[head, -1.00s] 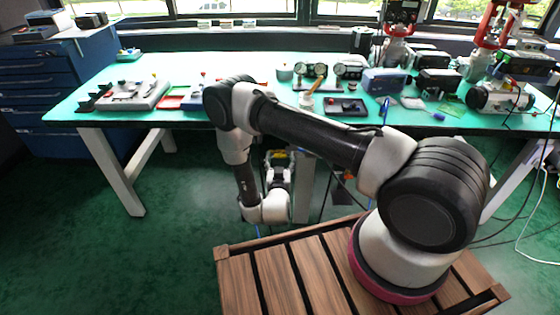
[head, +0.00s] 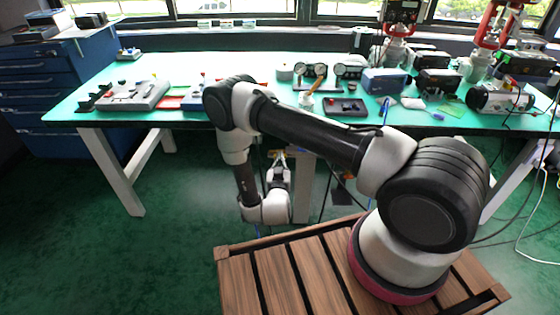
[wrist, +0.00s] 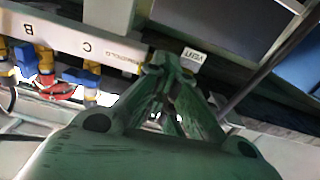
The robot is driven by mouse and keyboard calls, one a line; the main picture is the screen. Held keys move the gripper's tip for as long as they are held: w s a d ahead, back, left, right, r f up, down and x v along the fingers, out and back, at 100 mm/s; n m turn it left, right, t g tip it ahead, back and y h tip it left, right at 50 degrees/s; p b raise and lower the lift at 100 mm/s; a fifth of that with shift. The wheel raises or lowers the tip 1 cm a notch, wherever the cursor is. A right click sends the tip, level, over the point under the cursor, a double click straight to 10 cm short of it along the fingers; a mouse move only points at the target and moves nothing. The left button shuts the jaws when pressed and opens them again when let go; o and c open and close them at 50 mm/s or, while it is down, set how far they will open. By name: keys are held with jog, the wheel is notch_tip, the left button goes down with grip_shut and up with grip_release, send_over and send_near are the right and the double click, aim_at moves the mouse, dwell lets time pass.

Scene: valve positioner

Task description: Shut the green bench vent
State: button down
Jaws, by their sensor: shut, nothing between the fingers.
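My gripper (wrist: 160,82) is shut and empty under the front of the bench; in the head view it (head: 279,155) is small, beneath the bench edge. In the wrist view its fingertips meet just left of a white label reading VENT (wrist: 192,60). I cannot make out the green vent itself; the fingers cover the spot beside that label. Whether the fingertips touch anything there cannot be told.
The green-topped bench (head: 240,68) is above, crowded with equipment. Dark cables hang nearby.

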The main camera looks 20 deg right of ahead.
jog(key=shift+n, duration=8.6)
